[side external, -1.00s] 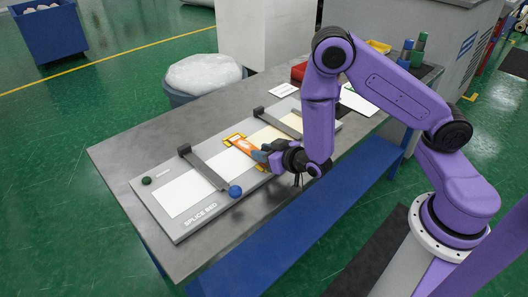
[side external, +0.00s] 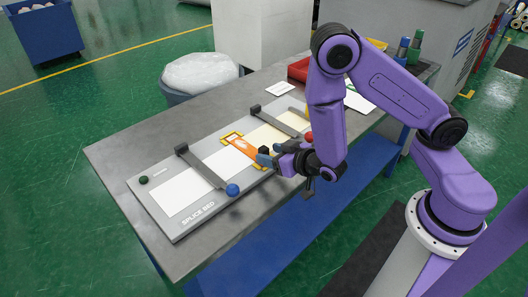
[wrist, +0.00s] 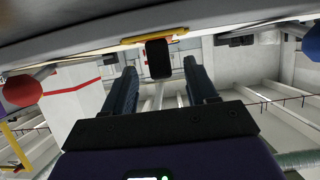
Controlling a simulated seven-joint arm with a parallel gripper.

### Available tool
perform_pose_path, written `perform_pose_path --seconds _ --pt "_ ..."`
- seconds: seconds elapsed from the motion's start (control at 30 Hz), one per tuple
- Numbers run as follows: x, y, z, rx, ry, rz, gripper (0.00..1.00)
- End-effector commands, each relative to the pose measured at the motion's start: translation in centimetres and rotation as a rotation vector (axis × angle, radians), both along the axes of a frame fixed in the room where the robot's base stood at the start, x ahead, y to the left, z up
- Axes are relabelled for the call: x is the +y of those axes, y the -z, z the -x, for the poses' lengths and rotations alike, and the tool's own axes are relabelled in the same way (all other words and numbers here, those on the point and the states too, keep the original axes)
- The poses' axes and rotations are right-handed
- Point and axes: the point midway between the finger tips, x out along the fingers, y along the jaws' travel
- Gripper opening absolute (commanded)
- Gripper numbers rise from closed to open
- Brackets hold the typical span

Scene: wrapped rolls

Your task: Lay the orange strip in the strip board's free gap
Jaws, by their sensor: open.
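The orange strip (side external: 241,147) lies across the splice board (side external: 172,227), inside the yellow-outlined gap (side external: 229,137) between a white sheet and a cream sheet. Its near end is partly hidden by my gripper. My gripper (side external: 267,155) is at the board's front edge, level with the strip's near end, with its fingers towards it. In the wrist view, my gripper (wrist: 160,66) has its two fingers apart. A dark block stands beyond and between them, below a yellow edge; I cannot tell what it is.
Two dark clamp bars (side external: 203,168) and (side external: 279,121) cross the board on either side of the gap. A blue knob (side external: 232,190) and a red knob (side external: 309,137) sit at their front ends. A red tray (side external: 298,70) is at the back. The table's left end is bare.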

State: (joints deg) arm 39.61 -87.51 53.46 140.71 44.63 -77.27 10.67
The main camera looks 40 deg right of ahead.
Motion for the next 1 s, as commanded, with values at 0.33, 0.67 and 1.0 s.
perform_pose_path --seconds 0.33,0.67,1.0 --pt "0.0 -1.0 2.5 -0.001 -0.001 -0.001 0.57" --pt "3.7 -0.9 4.2 0.205 -0.099 -0.084 0.57" --pt "9.7 -3.8 12.5 0.623 -0.462 -0.064 0.57"
